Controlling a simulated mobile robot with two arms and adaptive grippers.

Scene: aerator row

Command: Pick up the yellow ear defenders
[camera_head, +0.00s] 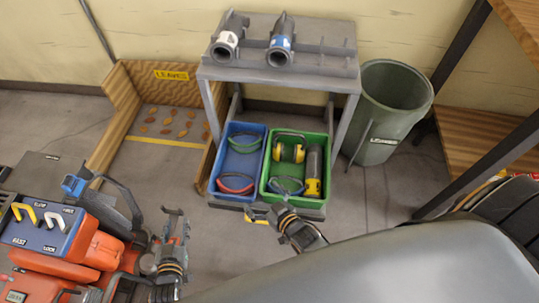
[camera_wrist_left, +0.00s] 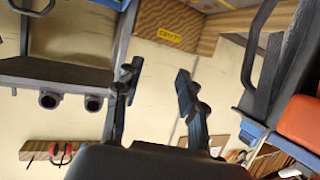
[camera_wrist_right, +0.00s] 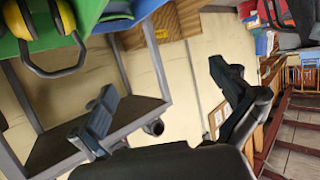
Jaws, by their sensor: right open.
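The yellow ear defenders (camera_head: 299,153) lie in the upper left part of the green tray (camera_head: 298,203), with their dark headband towards the tray's far edge. They also show at the top left of the right wrist view (camera_wrist_right: 64,15). My right gripper (camera_head: 266,209) is open and empty, just in front of the green tray's near edge and apart from the ear defenders. My left gripper (camera_head: 178,218) is further left, over the floor between the red machine and the trays. Its fingers stand apart with nothing between them in the left wrist view (camera_wrist_left: 157,80).
A green bin (camera_head: 388,110) stands right; a red machine (camera_head: 65,250) left. A wooden leaf bay (camera_head: 118,95) is behind.

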